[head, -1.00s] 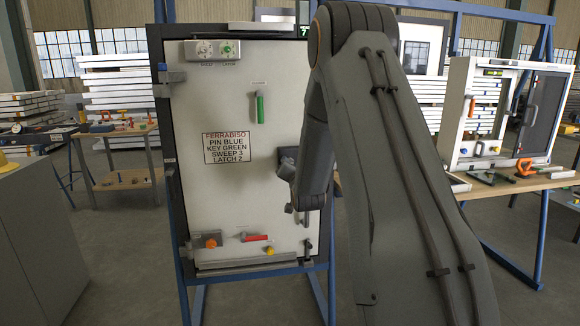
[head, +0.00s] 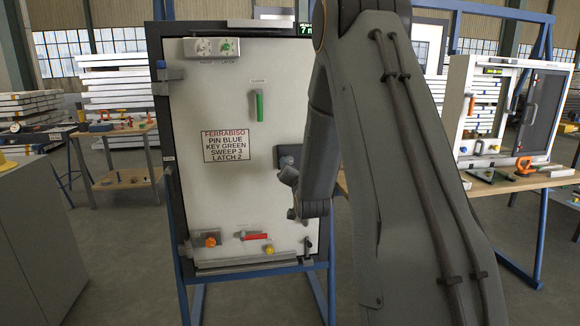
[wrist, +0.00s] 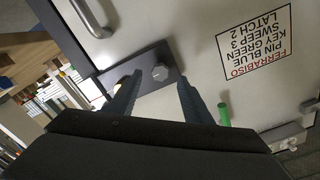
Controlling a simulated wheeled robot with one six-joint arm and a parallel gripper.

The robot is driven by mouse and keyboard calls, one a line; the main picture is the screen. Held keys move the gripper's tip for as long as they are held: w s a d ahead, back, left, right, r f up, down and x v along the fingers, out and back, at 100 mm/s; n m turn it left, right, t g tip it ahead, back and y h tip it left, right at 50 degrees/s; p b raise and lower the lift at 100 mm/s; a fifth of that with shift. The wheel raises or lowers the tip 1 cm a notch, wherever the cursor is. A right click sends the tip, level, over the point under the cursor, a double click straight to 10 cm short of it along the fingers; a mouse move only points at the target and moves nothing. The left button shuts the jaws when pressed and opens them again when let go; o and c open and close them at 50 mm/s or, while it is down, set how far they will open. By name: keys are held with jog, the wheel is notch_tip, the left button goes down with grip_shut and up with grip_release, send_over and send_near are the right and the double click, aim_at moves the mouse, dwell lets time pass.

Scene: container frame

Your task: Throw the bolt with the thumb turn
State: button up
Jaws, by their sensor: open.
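A pale door panel (head: 230,185) stands upright in a dark frame. A dark plate (head: 284,151) sits near its right edge. In the wrist view this plate (wrist: 148,62) carries a small grey knob (wrist: 163,73), which looks like the thumb turn. My gripper (wrist: 160,82) is open, its two fingers apart and pointing at the plate. The knob shows between and just beyond the fingertips; I cannot tell whether they touch it. No bolt can be made out clearly. In the head view my arm hides the fingertips and part of the plate.
A green handle (head: 259,105) is higher on the panel; a red handle (head: 254,236), orange knob (head: 210,240) and yellow knob (head: 269,250) are low. A metal pull handle (wrist: 94,18) shows in the wrist view. A workbench (head: 540,182) stands right.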

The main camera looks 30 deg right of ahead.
jog(key=shift+v, duration=1.6)
jog(key=s+a+f+n+g+y+p, duration=0.1)
jog(key=s+a+f+n+g+y, duration=0.15)
jog(key=s+a+f+g, duration=0.35)
jog(key=s+a+f+n+g+y+p, duration=0.1)
jog(key=s+a+f+n+g+y, duration=0.2)
jog(key=s+a, duration=0.6)
jog(key=s+a+n+g, duration=0.2)
jog(key=s+a+g, duration=0.1)
jog(key=s, duration=0.8)
jog(key=s+a+n+g, duration=0.2)
jog(key=s+g, duration=0.3)
jog(key=s, duration=0.6)
jog(key=shift+a+f+p, duration=0.4)
jog(key=shift+a, duration=0.5)
jog(key=shift+s+n+h, duration=0.1)
jog(key=shift+n+h, duration=0.15)
